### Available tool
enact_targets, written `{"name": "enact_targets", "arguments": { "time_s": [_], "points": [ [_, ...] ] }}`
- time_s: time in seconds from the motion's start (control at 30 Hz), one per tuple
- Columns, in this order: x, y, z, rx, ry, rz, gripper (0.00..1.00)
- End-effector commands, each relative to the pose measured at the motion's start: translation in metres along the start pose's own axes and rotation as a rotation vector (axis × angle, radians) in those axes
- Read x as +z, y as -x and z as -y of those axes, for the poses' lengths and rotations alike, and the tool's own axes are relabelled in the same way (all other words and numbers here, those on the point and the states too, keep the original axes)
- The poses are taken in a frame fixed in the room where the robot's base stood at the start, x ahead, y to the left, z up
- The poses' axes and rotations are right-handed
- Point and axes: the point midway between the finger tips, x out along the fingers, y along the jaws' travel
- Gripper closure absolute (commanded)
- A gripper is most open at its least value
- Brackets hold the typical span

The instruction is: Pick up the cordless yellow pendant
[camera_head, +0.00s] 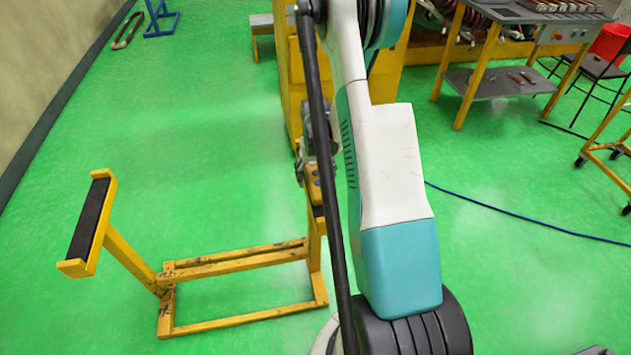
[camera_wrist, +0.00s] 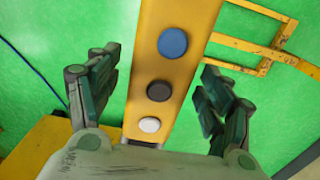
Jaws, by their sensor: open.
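In the wrist view a yellow pendant (camera_wrist: 165,60) with a blue, a black and a white button runs from the top edge down towards my gripper's palm. My gripper (camera_wrist: 159,70) is open, with one finger to the left and one to the right of the pendant. Green gaps show between the fingers and the pendant, so they look apart from it. The pendant's upper end is out of frame, and no cord shows on the visible part.
A yellow stand (camera_head: 240,258) with a black-padded post is at left on the green floor. A yellow machine (camera_head: 290,75) stands behind my arm. A grey-shelved table (camera_head: 490,82), a red bucket (camera_head: 609,42) and a blue cable (camera_head: 520,216) are at right. The left floor is mostly clear.

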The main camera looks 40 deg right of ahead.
Motion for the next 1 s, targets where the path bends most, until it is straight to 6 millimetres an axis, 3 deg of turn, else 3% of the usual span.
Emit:
{"name": "enact_targets", "arguments": {
  "time_s": [0.17, 0.43, 0.77, 1.0],
  "points": [
    [0.0, 0.001, 0.0, 0.0, 0.0, 0.0, 0.29],
    [0.0, 0.001, 0.0, 0.0, 0.0, 0.0, 0.9],
    [0.0, 0.004, 0.0, 0.0, 0.0, 0.0, 0.9],
    [0.0, 0.028, 0.0, 0.0, 0.0, 0.0, 0.9]
  ]
}}
